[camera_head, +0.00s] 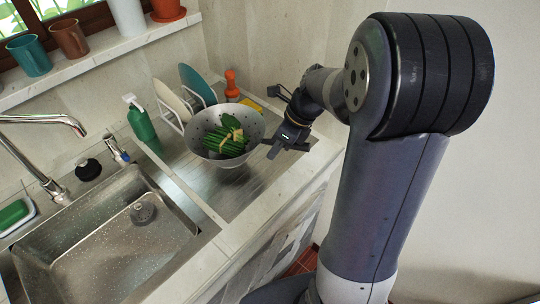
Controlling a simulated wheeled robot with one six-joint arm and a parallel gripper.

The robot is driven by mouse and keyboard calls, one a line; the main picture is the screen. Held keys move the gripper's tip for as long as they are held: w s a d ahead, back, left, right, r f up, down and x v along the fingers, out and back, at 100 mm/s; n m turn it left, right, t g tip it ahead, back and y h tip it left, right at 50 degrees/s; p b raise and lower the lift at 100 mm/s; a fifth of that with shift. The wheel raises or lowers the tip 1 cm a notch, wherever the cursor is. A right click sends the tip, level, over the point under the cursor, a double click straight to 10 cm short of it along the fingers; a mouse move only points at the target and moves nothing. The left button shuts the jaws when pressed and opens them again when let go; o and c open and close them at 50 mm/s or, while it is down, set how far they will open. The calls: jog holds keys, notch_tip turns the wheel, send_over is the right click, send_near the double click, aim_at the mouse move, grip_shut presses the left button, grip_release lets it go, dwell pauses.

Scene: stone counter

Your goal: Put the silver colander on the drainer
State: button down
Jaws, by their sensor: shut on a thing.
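The silver colander (197,125) is a round metal bowl with holes, holding a bundle of green vegetables (228,138). It is over the ribbed metal drainer (235,197) to the right of the sink. It looks roughly upright; I cannot tell whether its base touches the drainer. My gripper (268,147) is at the colander's right side, shut on its rim. The fingertips are small and partly hidden against the bowl.
The sink (115,245) and tap (45,125) are at left. A green bottle (143,124), a rack with plates (172,103) and an orange-red object (231,84) stand behind. Mugs (70,38) and a pot sit on the sill. The drainer's front is bare.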

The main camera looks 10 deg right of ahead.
jog(key=shift+f, duration=2.3)
jog(key=c, duration=1.3)
grip_release()
jog(key=shift+c, duration=0.2)
jog(key=v, duration=1.2)
jog(key=shift+a, duration=0.1)
jog(key=x, duration=1.1)
jog(key=shift+f, duration=0.25)
jog(key=shift+w+a+r, duration=0.15)
jog(key=shift+r, duration=2.05)
